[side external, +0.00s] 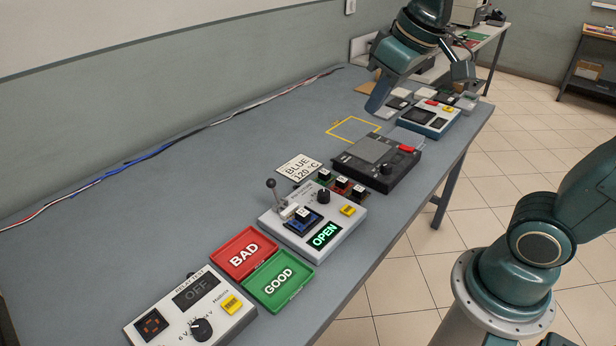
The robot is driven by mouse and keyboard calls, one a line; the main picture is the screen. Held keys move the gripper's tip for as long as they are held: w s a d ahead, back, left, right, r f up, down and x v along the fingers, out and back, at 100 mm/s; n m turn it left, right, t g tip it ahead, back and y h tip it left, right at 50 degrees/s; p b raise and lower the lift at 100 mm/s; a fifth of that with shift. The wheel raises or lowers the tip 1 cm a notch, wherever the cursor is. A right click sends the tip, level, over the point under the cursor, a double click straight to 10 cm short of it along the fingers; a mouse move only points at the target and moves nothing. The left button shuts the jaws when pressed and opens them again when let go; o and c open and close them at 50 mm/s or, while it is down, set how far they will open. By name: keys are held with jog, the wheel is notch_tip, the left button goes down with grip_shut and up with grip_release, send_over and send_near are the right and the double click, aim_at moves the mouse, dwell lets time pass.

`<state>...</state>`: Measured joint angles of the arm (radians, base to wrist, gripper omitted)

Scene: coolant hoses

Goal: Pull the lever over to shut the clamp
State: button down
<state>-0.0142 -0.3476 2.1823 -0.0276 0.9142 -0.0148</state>
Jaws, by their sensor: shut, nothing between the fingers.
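The lever (275,194) has a black ball knob and a thin metal stem. It stands up, leaning slightly left, at the left back of a light grey clamp unit (336,240). The unit's display (324,235) reads OPEN in green. A small dark block with a white top (303,213) sits in the blue seat (292,224) beside the lever's foot. My gripper (377,105) is at the far end of the table, above and well apart from the lever. It is shut and holds nothing.
Red BAD (243,254) and green GOOD (279,283) trays and a relay test box (190,306) stand nearer the camera. Several small blocks (341,184), a BLUE 120 °C card (299,168) and a black device (376,160) lie beyond the unit.

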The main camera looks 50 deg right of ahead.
jog(key=w+f+g, duration=0.1)
jog(key=w, duration=0.8)
jog(key=n+g, duration=0.1)
jog(key=g, duration=0.1)
send_over(274, 192)
jog(key=w, duration=0.5)
notch_tip(274, 192, down, 15)
jog(key=shift+w+f+n+y, duration=0.3)
jog(key=shift+w+f, duration=0.15)
jog(key=shift+w, duration=0.1)
notch_tip(274, 192, down, 10)
jog(key=w, duration=0.1)
jog(key=shift+s+r, duration=0.25)
jog(key=shift+s, duration=0.65)
jog(key=shift+s+r, duration=0.25)
jog(key=shift+s, duration=0.65)
